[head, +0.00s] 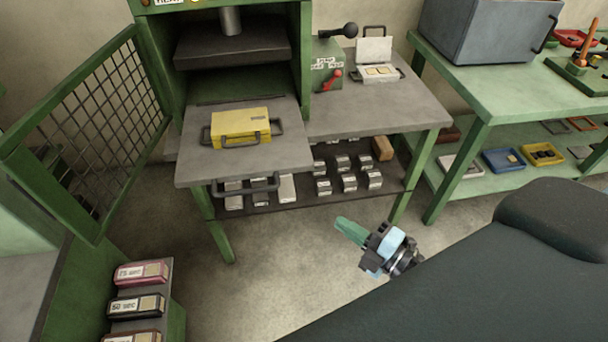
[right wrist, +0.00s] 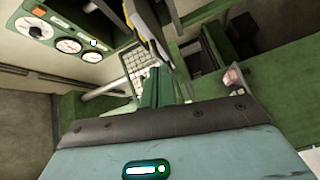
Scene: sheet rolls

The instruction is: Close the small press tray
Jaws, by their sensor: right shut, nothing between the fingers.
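The press tray (head: 205,166) is a grey plate pulled out of the front of a green press frame (head: 308,60). It has a dark bar handle (head: 245,187) on its front edge. A yellow mould (head: 240,127) with dark side handles sits on it. My right gripper (head: 352,231) is shut and empty, over the floor to the right of and below the tray, apart from it. Its green fingers also show in the right wrist view (right wrist: 161,86). My left gripper is out of view.
A green mesh door (head: 90,125) stands open left of the tray. A bench (head: 405,112) with a small green lever unit (head: 327,68) and an open white case (head: 375,51) is at the right. Grey blocks lie on the shelf below. Floor before the tray is clear.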

